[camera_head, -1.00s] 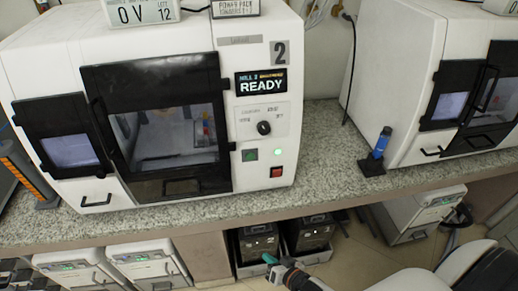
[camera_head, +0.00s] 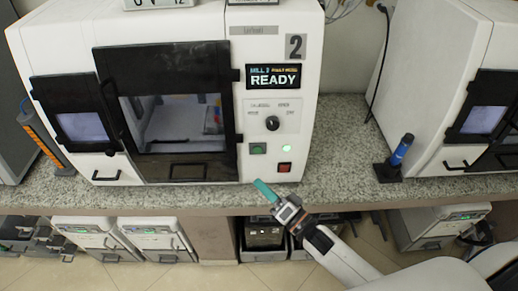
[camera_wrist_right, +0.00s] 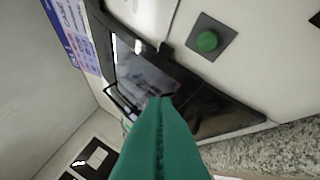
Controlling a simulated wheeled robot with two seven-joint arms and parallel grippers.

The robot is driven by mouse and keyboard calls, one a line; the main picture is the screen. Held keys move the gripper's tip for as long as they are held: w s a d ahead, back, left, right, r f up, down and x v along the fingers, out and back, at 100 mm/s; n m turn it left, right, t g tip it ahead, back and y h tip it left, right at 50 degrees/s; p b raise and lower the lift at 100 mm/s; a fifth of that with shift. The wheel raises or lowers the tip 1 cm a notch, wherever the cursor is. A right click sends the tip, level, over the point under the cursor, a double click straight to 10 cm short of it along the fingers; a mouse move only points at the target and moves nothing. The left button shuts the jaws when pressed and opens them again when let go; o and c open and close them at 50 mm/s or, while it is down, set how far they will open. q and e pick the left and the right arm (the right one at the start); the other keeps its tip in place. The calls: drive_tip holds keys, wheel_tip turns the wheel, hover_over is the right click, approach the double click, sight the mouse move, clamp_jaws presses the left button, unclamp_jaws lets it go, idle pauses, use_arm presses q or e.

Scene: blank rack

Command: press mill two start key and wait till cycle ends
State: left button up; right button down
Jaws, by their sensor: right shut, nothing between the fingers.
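Mill two (camera_head: 270,40) is a white cabinet marked "2" on the counter. Its screen (camera_head: 273,77) reads READY. The green start key (camera_head: 258,149) sits on a dark plate low on the panel, left of the red key (camera_head: 285,168). The green key also shows as a round button in the right wrist view (camera_wrist_right: 207,41). The mill's black door (camera_head: 170,110) is shut. My right gripper (camera_head: 262,187), with teal fingers, is shut and empty just below the green key, apart from it. In the right wrist view its fingers (camera_wrist_right: 160,125) point at the door's lower edge. My left gripper is not in view.
A knob (camera_head: 272,123) and a small lit lamp (camera_head: 286,149) are near the keys. A blue cylinder on a stand (camera_head: 400,150) stands on the speckled counter (camera_head: 345,170) to the right, before another mill. Crates and white boxes fill the space below the counter.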

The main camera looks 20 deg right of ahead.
drive_tip(key=shift+w, duration=0.1)
drive_tip(key=b, duration=0.4)
approach(258, 150)
drive_tip(key=w+a+r, duration=0.1)
drive_tip(key=w+a, duration=0.3)
drive_tip(key=shift+w+a, duration=0.25)
drive_tip(key=shift+a, duration=0.1)
drive_tip(key=shift+w, duration=0.15)
idle(1.4)
drive_tip(key=shift+w+d, duration=0.1)
drive_tip(key=shift+w, duration=0.1)
